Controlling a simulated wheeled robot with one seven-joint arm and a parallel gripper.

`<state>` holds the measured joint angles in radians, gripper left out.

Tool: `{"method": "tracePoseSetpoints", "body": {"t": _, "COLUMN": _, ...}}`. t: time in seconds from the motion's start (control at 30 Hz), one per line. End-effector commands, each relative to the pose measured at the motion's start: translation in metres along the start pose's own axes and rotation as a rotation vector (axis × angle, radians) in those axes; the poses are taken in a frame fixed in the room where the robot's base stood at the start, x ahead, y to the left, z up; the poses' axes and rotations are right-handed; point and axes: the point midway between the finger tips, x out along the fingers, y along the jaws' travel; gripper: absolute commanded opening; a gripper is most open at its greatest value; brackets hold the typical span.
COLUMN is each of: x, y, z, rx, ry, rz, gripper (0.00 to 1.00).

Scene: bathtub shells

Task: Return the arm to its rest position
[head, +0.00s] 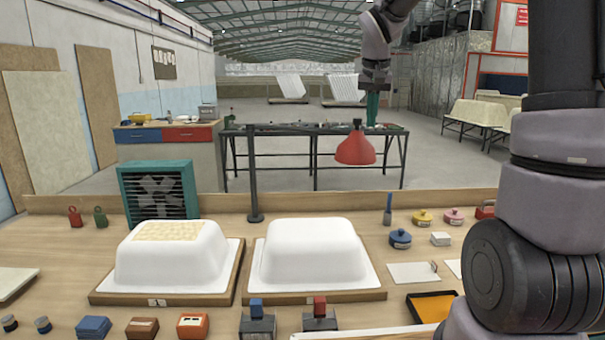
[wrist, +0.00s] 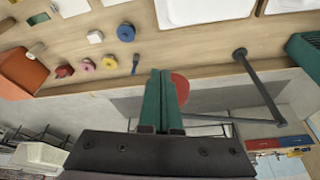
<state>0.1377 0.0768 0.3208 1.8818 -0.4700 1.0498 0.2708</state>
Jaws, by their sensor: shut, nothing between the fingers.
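My gripper (head: 373,108) hangs from my raised arm in the upper right of the head view, above the far edge of the bench. Its green fingers also show in the wrist view (wrist: 160,80), shut against each other with nothing between them. The wooden bench (head: 215,218) is below and apart from the fingers. Two white tub shells, the left one (head: 140,262) with a woven patch on top and the plain right one (head: 310,250), sit on wooden boards on the bench.
A red lamp (head: 355,150) on a dark post (head: 254,180) stands close to my gripper in the head view. A green fan box (head: 158,192) stands at the bench's back left. Blue, yellow and pink lidded pots (head: 400,238) sit at the right. An orange-lined tray (head: 432,305) lies at the front right.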

Motion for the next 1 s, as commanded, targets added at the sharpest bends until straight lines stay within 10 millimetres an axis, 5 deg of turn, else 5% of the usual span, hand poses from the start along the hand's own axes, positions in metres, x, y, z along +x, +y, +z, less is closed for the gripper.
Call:
{"method": "tracePoseSetpoints", "body": {"t": 0.1, "x": -0.039, "y": 0.020, "z": 0.040, "rx": 0.015, "ry": 0.043, "rz": -0.027, "gripper": 0.00}}
{"method": "tracePoseSetpoints", "body": {"t": 0.3, "x": -0.081, "y": 0.051, "z": 0.108, "rx": 0.053, "ry": 0.105, "rz": -0.106, "gripper": 0.00}}
{"method": "tracePoseSetpoints", "body": {"t": 0.6, "x": -0.104, "y": 0.083, "z": 0.199, "rx": 0.113, "ry": 0.189, "rz": -0.268, "gripper": 0.00}}
{"method": "tracePoseSetpoints", "body": {"t": 0.8, "x": -0.104, "y": 0.089, "z": 0.222, "rx": 0.129, "ry": 0.209, "rz": -0.322, "gripper": 0.00}}
{"method": "tracePoseSetpoints", "body": {"t": 1.0, "x": -0.104, "y": 0.089, "z": 0.223, "rx": 0.129, "ry": 0.210, "rz": -0.325, "gripper": 0.00}}
